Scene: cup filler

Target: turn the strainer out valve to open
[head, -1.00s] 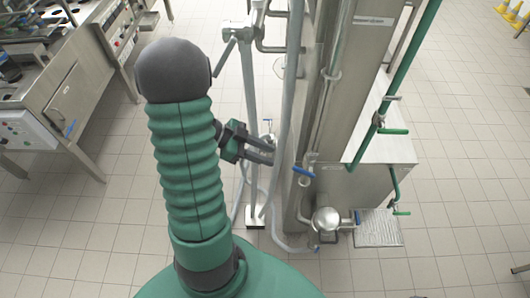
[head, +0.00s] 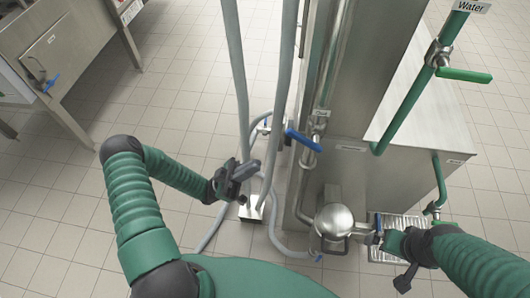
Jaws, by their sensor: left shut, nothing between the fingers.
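A round steel vessel (head: 334,222), which looks like the strainer, stands low at the foot of the steel machine. A short pipe leaves its right side toward a valve (head: 371,237), partly hidden by my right gripper. A blue valve lever (head: 303,140) sits on the upright pipe above the vessel. I cannot read a label naming the strainer out valve. My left gripper (head: 250,170) is shut and empty, left of the vessel and apart from it. My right gripper (head: 388,242) is close beside the valve; its fingers are unclear and contact cannot be told.
A green pipe labelled Water (head: 472,6) carries a green lever (head: 464,75) at upper right. Grey hoses (head: 236,80) hang to the floor near my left gripper. A floor grate (head: 387,254) lies right of the vessel. A steel bench (head: 65,50) stands at upper left.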

